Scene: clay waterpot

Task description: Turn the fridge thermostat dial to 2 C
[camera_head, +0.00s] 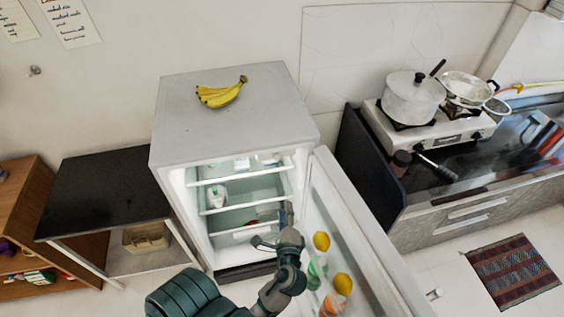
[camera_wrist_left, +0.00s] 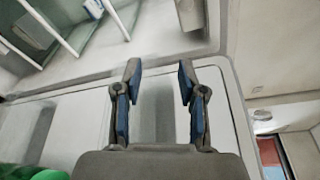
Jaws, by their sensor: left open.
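The fridge (camera_head: 234,120) stands in the middle of the head view with its door (camera_head: 345,215) swung open to the right. My left gripper (camera_head: 273,228) is in front of the open compartment, near the door's hinge side. In the left wrist view my left gripper (camera_wrist_left: 160,70) is open with nothing between its fingers. The fridge shelves (camera_wrist_left: 65,40) show at the upper left there. I cannot make out the thermostat dial in either view. My right gripper is not in view.
Bananas (camera_head: 221,93) lie on the fridge top. Yellow fruits (camera_head: 321,241) and bottles sit in the door shelves. A black-topped table (camera_head: 105,185) stands left of the fridge. A stove (camera_head: 430,128) with pots is on the right counter. A rug (camera_head: 513,272) lies on the floor.

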